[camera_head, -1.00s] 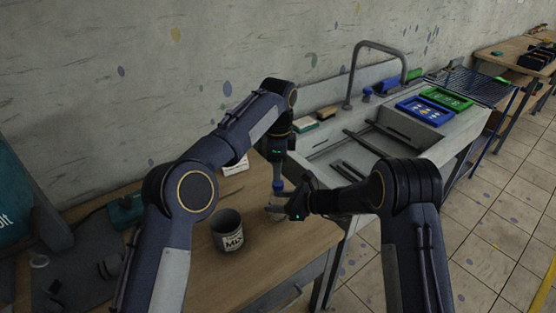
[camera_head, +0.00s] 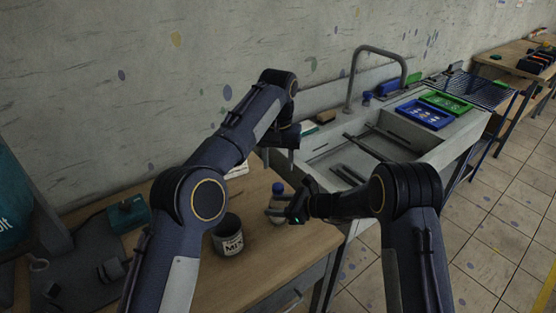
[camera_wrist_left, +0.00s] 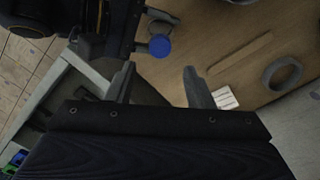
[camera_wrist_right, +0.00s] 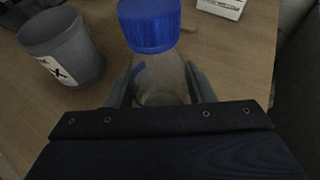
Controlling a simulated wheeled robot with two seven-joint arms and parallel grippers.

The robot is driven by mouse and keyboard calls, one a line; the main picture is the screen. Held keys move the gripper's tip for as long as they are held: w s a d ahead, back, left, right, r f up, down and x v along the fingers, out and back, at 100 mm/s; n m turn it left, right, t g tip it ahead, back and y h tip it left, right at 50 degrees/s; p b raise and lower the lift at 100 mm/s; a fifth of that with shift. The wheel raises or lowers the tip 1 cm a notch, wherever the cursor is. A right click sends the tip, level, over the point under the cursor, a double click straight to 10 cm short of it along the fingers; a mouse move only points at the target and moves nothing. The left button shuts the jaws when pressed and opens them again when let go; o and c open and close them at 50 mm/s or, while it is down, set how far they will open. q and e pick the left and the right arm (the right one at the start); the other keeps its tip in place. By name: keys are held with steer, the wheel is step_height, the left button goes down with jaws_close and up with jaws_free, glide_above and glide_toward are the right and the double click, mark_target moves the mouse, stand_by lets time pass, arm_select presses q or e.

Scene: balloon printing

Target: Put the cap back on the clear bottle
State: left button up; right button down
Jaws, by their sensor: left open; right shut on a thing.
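The clear bottle (camera_wrist_right: 160,78) stands upright on the wooden table, with the blue cap (camera_wrist_right: 150,24) sitting on its neck. The cap also shows in the head view (camera_head: 278,187) and from above in the left wrist view (camera_wrist_left: 160,45). My right gripper (camera_head: 277,211) is shut around the bottle's body from the right side. My left gripper (camera_wrist_left: 160,70) is open and empty, above the bottle and clear of the cap.
A grey MIX cup (camera_head: 228,235) stands left of the bottle. A white box (camera_wrist_right: 222,8) and a wooden stick (camera_wrist_left: 240,54) lie behind it. The sink (camera_head: 360,150) borders the table at right. A teal device (camera_head: 128,213) sits at far left.

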mark_target(278, 186)
arm_select(q)
steer(key=shift+f, duration=0.1)
steer(key=shift+f, duration=3.9)
steer(key=c, duration=1)
steer(key=o, duration=1.1)
step_height(278, 186, up, 8)
steer(key=shift+f, duration=0.25)
arm_select(e)
steer(key=c, duration=0.6)
jaws_free()
